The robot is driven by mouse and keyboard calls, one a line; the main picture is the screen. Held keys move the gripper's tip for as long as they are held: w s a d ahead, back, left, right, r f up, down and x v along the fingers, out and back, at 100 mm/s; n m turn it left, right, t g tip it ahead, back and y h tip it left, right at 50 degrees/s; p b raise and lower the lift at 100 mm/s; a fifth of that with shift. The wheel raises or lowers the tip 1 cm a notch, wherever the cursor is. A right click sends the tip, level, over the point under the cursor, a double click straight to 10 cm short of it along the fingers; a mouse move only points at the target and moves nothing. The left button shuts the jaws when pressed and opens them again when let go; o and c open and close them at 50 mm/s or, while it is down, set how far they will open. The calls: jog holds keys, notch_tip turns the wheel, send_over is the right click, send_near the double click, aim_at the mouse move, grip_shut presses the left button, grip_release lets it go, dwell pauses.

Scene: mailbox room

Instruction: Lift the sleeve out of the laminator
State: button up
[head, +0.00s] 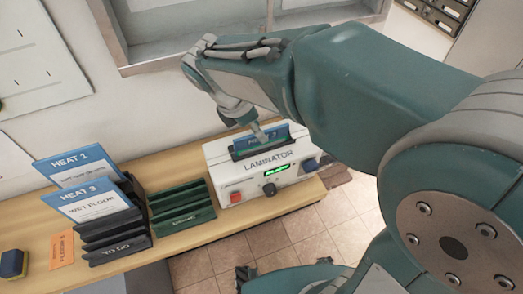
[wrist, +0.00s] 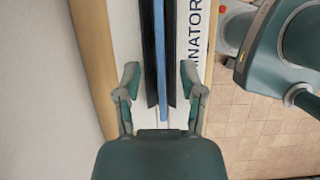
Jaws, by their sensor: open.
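The white laminator (head: 221,157) stands at the right end of the wooden shelf, with a dark slot on top. A blue sleeve (head: 250,143) stands upright in the slot, with only its upper part showing. In the wrist view the sleeve (wrist: 160,62) is a thin blue strip between two dark slot walls. My gripper (wrist: 160,85) is open above the laminator. Its two fingers are on either side of the slot, apart from the sleeve. In the head view my gripper (head: 260,134) is partly hidden by my arm.
A black TO GO rack (head: 115,240) holds blue-topped HEAT sheets (head: 75,165) on the left. A green rack (head: 180,210) stands between it and the laminator. An orange card (head: 62,250) and a blue-yellow block (head: 13,264) lie at far left. The wall and window are close behind.

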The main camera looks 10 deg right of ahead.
jog(key=shift+x, duration=1.35)
jog(key=shift+f, duration=0.25)
grip_shut()
